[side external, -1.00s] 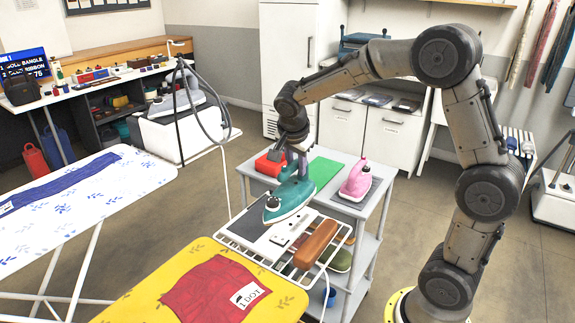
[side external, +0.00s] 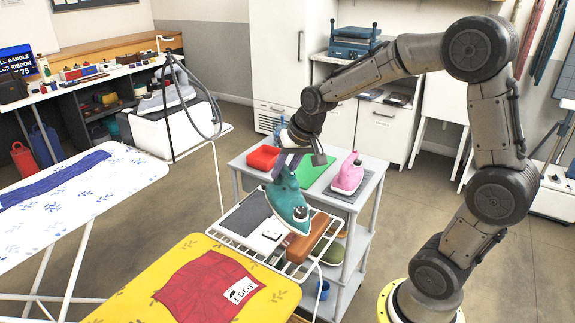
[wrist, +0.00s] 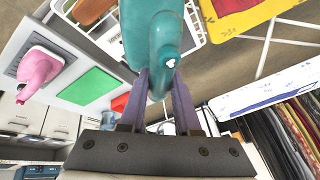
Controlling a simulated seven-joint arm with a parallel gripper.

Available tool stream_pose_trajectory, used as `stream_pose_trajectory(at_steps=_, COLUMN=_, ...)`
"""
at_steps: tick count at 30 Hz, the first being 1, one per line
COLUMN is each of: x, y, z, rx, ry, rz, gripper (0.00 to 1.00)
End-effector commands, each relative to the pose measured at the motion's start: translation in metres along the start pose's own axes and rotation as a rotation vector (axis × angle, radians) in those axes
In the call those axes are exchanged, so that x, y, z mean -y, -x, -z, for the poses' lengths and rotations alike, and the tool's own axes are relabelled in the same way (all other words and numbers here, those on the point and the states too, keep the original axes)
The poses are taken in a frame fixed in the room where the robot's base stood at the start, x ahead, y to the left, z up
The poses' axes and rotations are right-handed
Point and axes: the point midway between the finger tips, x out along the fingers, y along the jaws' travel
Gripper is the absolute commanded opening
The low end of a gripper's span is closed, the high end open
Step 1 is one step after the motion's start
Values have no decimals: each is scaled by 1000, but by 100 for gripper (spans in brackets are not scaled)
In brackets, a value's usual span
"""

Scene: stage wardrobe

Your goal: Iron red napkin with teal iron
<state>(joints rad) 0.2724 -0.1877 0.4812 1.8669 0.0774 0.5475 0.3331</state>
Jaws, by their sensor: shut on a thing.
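My gripper (side external: 285,163) is shut on the teal iron (side external: 288,206), holding it by its upper part over the wire rack. The iron is tilted steeply; I cannot tell whether it still touches the rack. In the wrist view the iron (wrist: 150,35) sits between the two purple fingers (wrist: 164,85). The red napkin (side external: 205,290) lies on the yellow ironing board (side external: 125,308) at the front, with a white "1 DOT" card (side external: 243,291) on it. A small corner of the yellow board (wrist: 260,22) shows in the wrist view, but the napkin there is only partly in frame.
The wire rack (side external: 262,258) holds a grey pad (side external: 243,218) and a brown block (side external: 303,243). A pink iron (side external: 348,174), green mat (side external: 314,170) and red block (side external: 263,158) are on the grey cart (side external: 372,200). A white board (side external: 130,165) carries blue cloth (side external: 50,185).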

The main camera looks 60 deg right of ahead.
Motion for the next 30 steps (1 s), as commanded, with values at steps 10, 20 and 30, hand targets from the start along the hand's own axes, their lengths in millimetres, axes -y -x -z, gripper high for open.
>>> stream_pose_trajectory(at_steps=10, x=24, y=-3, z=-17, rx=73, ry=349, rz=147, gripper=0)
stream_pose_trajectory(at_steps=20, x=67, y=-7, z=-48, rx=179, ry=839, rz=350, gripper=0)
stream_pose_trajectory(at_steps=30, x=162, y=-3, z=-125, rx=361, ry=1670, rz=693, gripper=0)
